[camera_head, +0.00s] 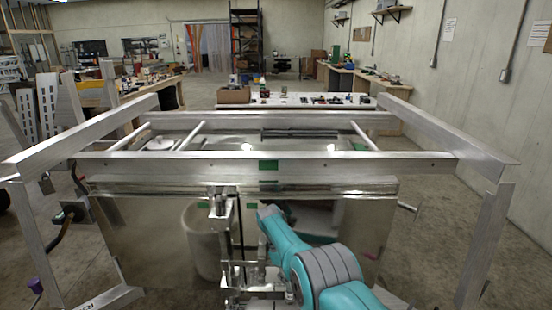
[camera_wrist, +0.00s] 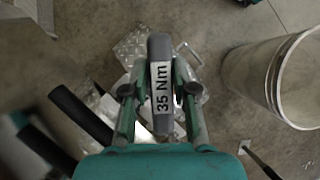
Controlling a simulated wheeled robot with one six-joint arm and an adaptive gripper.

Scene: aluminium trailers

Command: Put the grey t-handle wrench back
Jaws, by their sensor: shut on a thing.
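The grey t-handle wrench (camera_wrist: 160,55) shows in the wrist view with its grey bar seen from above and a white "35 Nm" label. My gripper (camera_wrist: 156,90) is shut on this bar, one finger on each side. The lower part of the wrench is hidden beneath the bar. In the camera_head view my teal arm reaches low in front of the trailer, and I cannot make out the wrench or the gripper there.
In the wrist view two black bars (camera_wrist: 80,114) lie close at left, and a pale bin (camera_wrist: 290,80) stands on the floor at right. In the camera_head view the aluminium trailer frame (camera_head: 330,166) spans ahead, with a shiny panel (camera_head: 140,235) below it. A workbench (camera_head: 350,100) stands behind.

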